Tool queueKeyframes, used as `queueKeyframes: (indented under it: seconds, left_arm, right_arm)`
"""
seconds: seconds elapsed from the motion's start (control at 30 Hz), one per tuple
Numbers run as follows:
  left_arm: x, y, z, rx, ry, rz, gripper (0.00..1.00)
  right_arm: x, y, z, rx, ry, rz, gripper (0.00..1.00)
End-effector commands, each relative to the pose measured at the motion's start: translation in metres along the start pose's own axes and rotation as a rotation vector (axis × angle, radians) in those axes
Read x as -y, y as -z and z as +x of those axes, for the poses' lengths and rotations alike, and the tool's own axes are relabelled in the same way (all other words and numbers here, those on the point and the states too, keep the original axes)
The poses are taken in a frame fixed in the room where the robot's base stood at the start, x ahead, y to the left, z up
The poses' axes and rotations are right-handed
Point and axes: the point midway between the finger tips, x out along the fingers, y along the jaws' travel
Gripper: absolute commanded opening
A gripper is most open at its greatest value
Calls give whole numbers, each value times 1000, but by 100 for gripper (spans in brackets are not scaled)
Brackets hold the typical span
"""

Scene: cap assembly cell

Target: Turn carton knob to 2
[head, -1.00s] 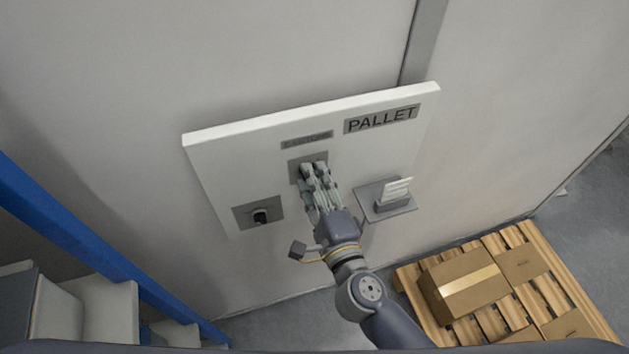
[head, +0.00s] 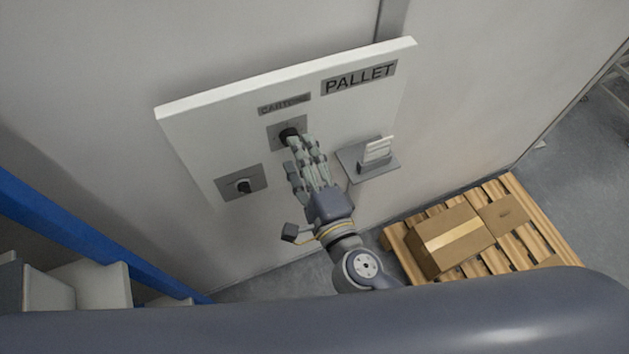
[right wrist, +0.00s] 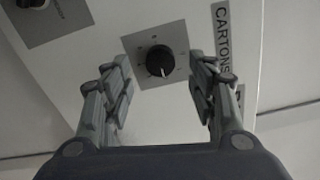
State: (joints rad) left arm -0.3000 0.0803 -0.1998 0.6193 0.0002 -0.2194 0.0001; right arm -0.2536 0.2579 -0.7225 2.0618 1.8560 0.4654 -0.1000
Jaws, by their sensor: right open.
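The carton knob (head: 289,136) is a black round knob on a grey square plate under the CARTONS label (head: 284,104) on a white wall panel. In the right wrist view the knob (right wrist: 159,60) shows whole, with a pale pointer line toward the picture's bottom; the marks around it are too small to read. My right gripper (head: 309,150) is just in front of the knob, below and right of it in the head view. In the right wrist view its fingers (right wrist: 160,82) are apart, one on each side of the knob, with nothing between them. My left gripper is not in view.
A second black knob (head: 244,186) sits on a plate at the panel's lower left. A grey holder (head: 372,160) with a white card juts out at right. A wooden pallet (head: 537,233) with cartons (head: 452,239) stands on the floor. A blue beam (head: 75,233) runs at left.

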Motion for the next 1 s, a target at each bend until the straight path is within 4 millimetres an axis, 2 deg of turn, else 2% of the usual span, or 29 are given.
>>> queueKeyframes:
  seconds: [0.03, 0.2, 0.4, 0.6, 1.0]
  left_arm:
    - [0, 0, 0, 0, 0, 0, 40]
    - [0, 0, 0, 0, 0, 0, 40]
    - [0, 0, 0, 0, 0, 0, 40]
    - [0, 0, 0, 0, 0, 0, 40]
    - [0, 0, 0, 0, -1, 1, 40]
  right_arm:
    - [-2, 0, -12, 0, -5, 1, 53]
    - [-2, 0, -46, 0, -5, 0, 53]
    - [-1, 0, -74, -1, -2, -1, 53]
    - [0, 0, -85, 0, 0, 1, 53]
    - [0, 0, -85, 0, 1, 1, 53]
